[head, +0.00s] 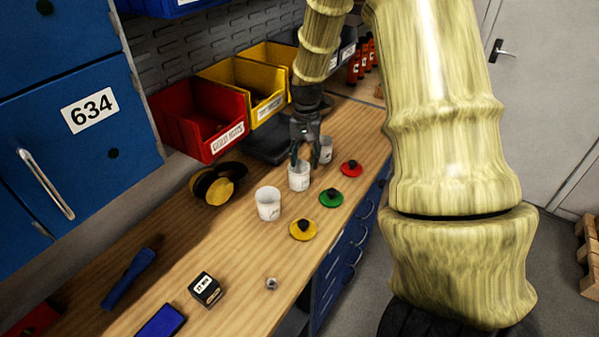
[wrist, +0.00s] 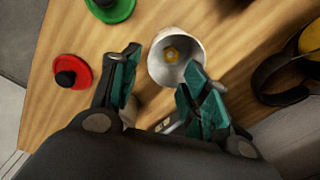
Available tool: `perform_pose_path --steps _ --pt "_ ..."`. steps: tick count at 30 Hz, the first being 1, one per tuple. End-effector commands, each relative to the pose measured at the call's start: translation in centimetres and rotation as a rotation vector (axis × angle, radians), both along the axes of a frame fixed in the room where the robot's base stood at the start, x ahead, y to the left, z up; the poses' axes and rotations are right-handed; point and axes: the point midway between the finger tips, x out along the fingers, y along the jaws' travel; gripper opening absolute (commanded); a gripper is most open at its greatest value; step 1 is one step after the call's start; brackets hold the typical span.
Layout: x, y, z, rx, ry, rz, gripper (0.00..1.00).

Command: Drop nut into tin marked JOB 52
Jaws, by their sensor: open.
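Three white tins stand in a row on the bench: a near tin (head: 268,204), a middle tin (head: 299,178) and a far tin (head: 327,151). Their markings are too small to read, so I cannot tell which says JOB 52. My gripper (head: 305,160) is open and points down over the middle tin. In the wrist view, my open fingers (wrist: 160,75) show with the middle tin (wrist: 158,68) beyond them. A small brass-coloured piece, looking like a nut (wrist: 172,55), lies inside that tin. A separate grey nut-like piece (head: 271,283) lies on the front bench.
Yellow (head: 303,230), green (head: 331,198) and red (head: 351,169) knobbed lids lie right of the tins. Ear defenders (head: 218,184) lie to the left. A red bin (head: 200,120) and yellow bins stand behind. A black box (head: 206,289) is nearer.

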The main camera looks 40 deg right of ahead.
Motion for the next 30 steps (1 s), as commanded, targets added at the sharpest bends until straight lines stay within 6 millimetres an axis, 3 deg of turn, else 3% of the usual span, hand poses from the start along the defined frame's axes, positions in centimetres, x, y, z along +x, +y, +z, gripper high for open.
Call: perform_pose_path --steps 5,21,30 --pt "0.1 0.0 1.6 -0.002 -0.003 0.001 0.46" --pt "0.1 -0.1 10.5 -0.002 -0.001 0.0 0.46" --pt "0.1 -0.1 11.9 0.0 0.0 0.0 0.46"
